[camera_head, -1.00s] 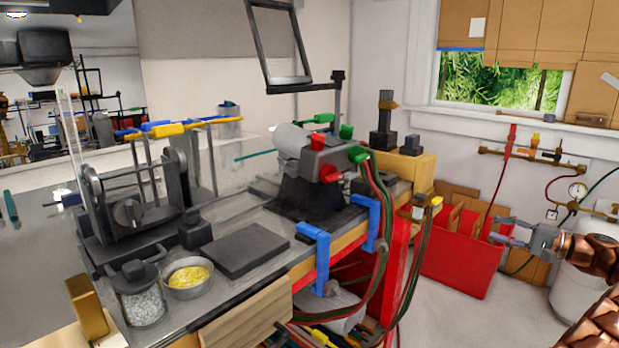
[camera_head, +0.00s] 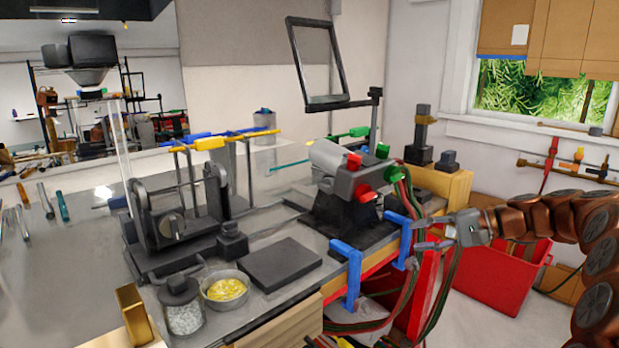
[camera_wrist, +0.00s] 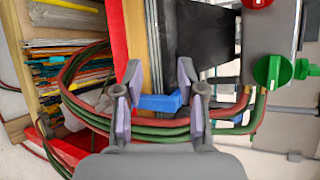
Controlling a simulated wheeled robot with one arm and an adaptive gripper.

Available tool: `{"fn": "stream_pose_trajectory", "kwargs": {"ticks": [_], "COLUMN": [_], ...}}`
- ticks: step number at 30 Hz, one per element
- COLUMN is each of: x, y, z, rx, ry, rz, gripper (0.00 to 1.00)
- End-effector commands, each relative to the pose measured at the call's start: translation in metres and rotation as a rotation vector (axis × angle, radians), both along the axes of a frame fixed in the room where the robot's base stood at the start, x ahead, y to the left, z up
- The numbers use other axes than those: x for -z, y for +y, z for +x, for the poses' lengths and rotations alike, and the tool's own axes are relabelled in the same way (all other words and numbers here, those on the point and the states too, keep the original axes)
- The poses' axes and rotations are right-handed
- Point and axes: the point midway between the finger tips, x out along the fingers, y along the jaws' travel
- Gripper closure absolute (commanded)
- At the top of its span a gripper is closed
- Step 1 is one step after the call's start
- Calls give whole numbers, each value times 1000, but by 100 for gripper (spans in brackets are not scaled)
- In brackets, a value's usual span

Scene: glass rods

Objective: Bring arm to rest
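My gripper (camera_head: 428,234) is at the right of the head view, just off the bench's right-hand edge, near the blue hooks. In the wrist view my gripper (camera_wrist: 160,76) has its two fingers spread apart, with no object clearly held. A blue bracket (camera_wrist: 160,103) and the red and green hoses (camera_wrist: 150,132) show between and behind the fingers. I cannot tell whether the fingers touch them. My copper-coloured arm reaches in from the right edge of the head view.
The bench (camera_head: 85,265) carries a torch burner (camera_head: 345,180), a dark slab (camera_head: 280,262), a glass jar (camera_head: 183,308) and a bowl (camera_head: 226,288). Blue hooks (camera_head: 352,270) stick out from its edge. A red bin (camera_head: 497,280) stands right of the bench.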

Motion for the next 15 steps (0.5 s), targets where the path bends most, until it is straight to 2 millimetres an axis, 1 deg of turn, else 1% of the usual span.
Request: {"fn": "stream_pose_trajectory", "kwargs": {"ticks": [1, 3, 5, 6, 9, 11, 12, 14, 15], "x": [-7, -6, -6, -5, -3, 0, 1, 5, 7], "y": [18, 39, 56, 66, 91, 103, 111, 120, 126], "z": [-10, -26, -40, -50, -76, -93, -105, -121, -133], "rx": [-27, -63, -93, -113, -163, -191, -210, -236, -254], "ry": [11, 36, 51, 63, 90, 104, 114, 125, 134], "rz": [-26, -66, -103, -127, -191, -234, -263, -307, -336], "gripper": [60, 60, 60, 60, 60, 60, 60, 60, 60]}}
